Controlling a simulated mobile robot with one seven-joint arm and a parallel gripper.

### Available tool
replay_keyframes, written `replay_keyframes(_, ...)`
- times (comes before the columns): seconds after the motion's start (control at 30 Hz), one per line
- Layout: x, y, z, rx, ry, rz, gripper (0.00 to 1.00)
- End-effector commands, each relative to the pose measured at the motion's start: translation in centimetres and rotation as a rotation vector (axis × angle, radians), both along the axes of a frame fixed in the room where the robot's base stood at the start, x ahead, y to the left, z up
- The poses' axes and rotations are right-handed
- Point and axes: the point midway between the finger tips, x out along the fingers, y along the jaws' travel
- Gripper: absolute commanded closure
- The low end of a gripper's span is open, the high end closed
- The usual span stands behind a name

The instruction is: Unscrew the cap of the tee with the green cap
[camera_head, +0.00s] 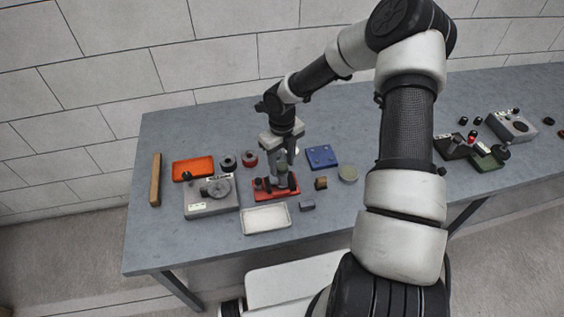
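My gripper (283,162) points down over a red base (262,195) in the middle of the table's left part. A dark fitting (281,181) stands on this base, right under the fingers; it looks like a tee. A small grey-green part at its top (281,169) may be the cap, but the fingers partly cover it. I cannot tell whether the fingers touch it or are closed on it. A flat olive-green disc (347,173) lies to the right on the table. A dark green block with a black part (487,161) sits far right.
Around the gripper are an orange tray (193,165), a grey device with a dial (211,207), a white tray (266,227), a blue plate (322,156) and small round parts (250,158). A wooden bar (155,180) lies far left. My arm hides the table's middle right.

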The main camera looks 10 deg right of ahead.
Motion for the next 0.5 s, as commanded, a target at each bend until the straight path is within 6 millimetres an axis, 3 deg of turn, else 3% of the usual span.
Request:
replay_keyframes(0.1, 0.03, -0.02, -0.03, -0.002, -0.001, -0.035, 0.57)
replay_keyframes(0.3, 0.05, 0.00, -0.07, -0.003, -0.002, -0.324, 0.57)
replay_keyframes(0.5, 0.05, 0.01, -0.11, -0.001, -0.002, -0.505, 0.57)
